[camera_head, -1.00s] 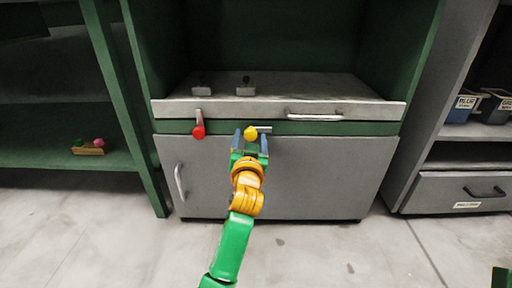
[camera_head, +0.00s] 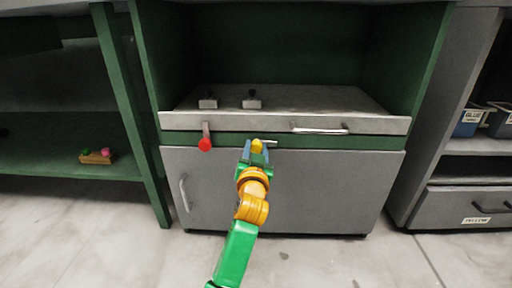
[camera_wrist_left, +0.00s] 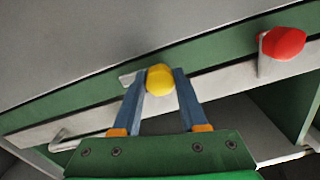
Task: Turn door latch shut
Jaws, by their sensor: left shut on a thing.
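The yellow-knobbed latch (camera_head: 257,145) sits on the green strip above the grey cabinet door (camera_head: 310,185). Its metal lever lies level, pointing right in the head view. My left gripper (camera_head: 257,152) is shut on the yellow knob, coming from below and in front. In the left wrist view the yellow knob (camera_wrist_left: 160,79) is between the two blue fingertips. A red-knobbed latch (camera_head: 205,144) is to the left on the same strip, its lever hanging down. It also shows in the wrist view (camera_wrist_left: 284,42). My right gripper is not in view.
The door has an upright handle (camera_head: 184,192) at its left. Above is a grey ledge (camera_head: 375,124) with a bar handle (camera_head: 320,129) and two small metal fittings. A green shelf (camera_head: 60,165) stands left, a grey drawer unit (camera_head: 450,208) right. The floor in front is clear.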

